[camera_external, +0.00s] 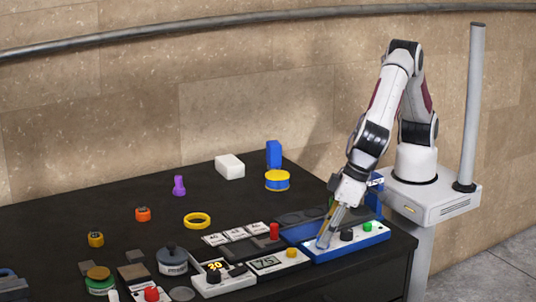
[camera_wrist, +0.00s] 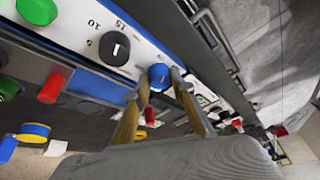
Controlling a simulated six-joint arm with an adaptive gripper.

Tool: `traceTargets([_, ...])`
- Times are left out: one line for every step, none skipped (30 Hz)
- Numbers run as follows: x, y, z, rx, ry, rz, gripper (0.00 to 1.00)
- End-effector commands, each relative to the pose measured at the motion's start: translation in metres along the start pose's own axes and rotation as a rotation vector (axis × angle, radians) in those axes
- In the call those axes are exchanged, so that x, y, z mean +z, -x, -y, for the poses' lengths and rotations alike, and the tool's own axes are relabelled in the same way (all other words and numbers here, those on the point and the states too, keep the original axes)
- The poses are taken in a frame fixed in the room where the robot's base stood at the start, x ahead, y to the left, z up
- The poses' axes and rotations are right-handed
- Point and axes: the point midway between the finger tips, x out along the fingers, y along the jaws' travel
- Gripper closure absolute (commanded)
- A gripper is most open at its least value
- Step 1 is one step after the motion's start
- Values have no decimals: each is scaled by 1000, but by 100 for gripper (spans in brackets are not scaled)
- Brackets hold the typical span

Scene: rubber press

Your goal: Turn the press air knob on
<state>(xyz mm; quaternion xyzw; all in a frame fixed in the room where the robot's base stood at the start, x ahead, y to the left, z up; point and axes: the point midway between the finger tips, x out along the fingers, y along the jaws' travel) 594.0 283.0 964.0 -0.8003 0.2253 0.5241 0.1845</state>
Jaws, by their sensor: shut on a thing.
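The press panel (camera_external: 345,246) is a white and blue box at the table's right end; its white face also shows in the wrist view (camera_wrist: 75,28). It carries a green button (camera_wrist: 38,11), a black dial (camera_wrist: 114,48) with a white pointer line and printed numbers, and a blue knob (camera_wrist: 159,74). My gripper (camera_external: 323,241) reaches down to the panel's left end. In the wrist view its two yellowish fingers are shut on the blue knob, one on each side. The knob's lower part is hidden by the fingers, and its on or off setting cannot be read.
A red button (camera_external: 274,231) stands close behind. The table's right edge is near. The table's back left is mostly clear.

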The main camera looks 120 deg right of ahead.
Motion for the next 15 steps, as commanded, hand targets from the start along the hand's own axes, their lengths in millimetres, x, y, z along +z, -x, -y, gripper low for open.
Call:
traceTargets([1, -1, 0, 2, 0, 2, 98])
traceTargets([1, -1, 0, 2, 0, 2, 98])
traceTargets([1, -1, 0, 2, 0, 2, 98])
traceTargets([1, -1, 0, 2, 0, 2, 68])
traceTargets([1, -1, 0, 2, 0, 2, 61])
traceTargets([1, -1, 0, 1, 0, 2, 59])
traceTargets([1, -1, 0, 1, 0, 2, 59])
traceTargets([1, -1, 0, 1, 0, 2, 59])
traceTargets([1, 0, 0, 1, 0, 2, 59])
traceTargets([1, 0, 0, 1, 0, 2, 59])
traceTargets([1, 0, 0, 1, 0, 1, 59])
traceTargets([1, 0, 0, 0, 0, 1, 59])
traceTargets([1, 0, 0, 0, 0, 1, 59])
traceTargets([0, 0, 0, 0, 0, 1, 59])
traceTargets([0, 0, 0, 0, 0, 1, 59])
